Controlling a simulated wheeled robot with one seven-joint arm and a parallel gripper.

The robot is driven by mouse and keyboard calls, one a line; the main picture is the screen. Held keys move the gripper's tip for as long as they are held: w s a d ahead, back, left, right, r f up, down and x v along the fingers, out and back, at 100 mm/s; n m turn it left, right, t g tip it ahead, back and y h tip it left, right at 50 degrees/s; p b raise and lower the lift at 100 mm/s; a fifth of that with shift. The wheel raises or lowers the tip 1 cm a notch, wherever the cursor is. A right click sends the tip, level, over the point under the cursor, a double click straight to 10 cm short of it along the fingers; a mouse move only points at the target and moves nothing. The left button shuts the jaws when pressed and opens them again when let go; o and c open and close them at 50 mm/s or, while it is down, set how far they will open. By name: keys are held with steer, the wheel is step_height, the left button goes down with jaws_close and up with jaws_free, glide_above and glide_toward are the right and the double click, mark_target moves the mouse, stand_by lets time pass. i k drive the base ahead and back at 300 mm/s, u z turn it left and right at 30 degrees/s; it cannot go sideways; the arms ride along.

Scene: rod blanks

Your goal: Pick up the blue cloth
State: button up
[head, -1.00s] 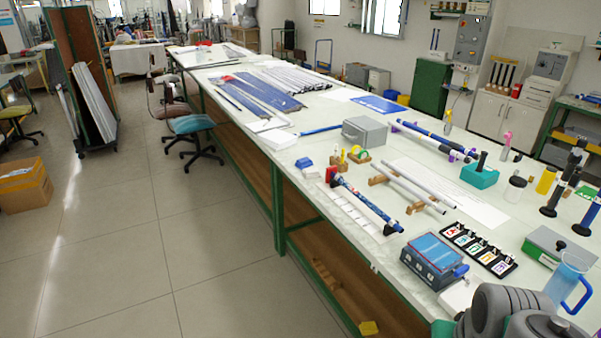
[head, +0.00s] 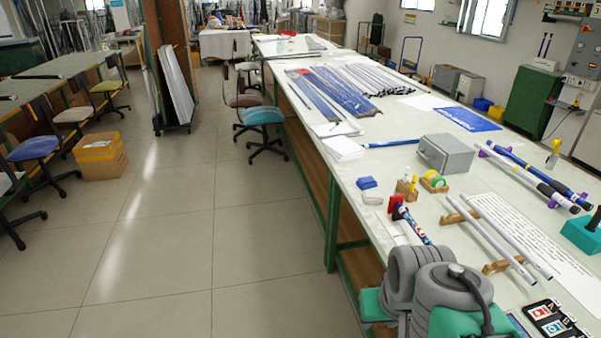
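No thing in the head view is plainly a blue cloth. A small blue folded-looking item (head: 367,183) lies on the white worktable (head: 400,165) near its left edge, beside a small white item. It may be the cloth, but it is too small to tell. A flat blue sheet (head: 465,119) with pale marks lies farther back on the table, and its material is unclear. My arm's grey and teal links show at the bottom, over the table's near left edge. My gripper's fingers do not show.
A grey metal box (head: 444,154) stands behind tape rolls (head: 434,181) on a wooden holder. Pale rods (head: 492,238) rest on wooden supports to the right. A chair (head: 260,117) stands by the table's left side.

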mark_target(366, 183)
steer(key=u, duration=0.75)
steer(key=i, duration=0.75)
steer(key=u, duration=0.75)
steer(key=i, duration=0.95)
steer(key=z, duration=1.2)
steer(key=i, duration=1.05)
steer(key=z, duration=0.95)
steer(key=i, duration=0.6)
steer(key=z, duration=0.15)
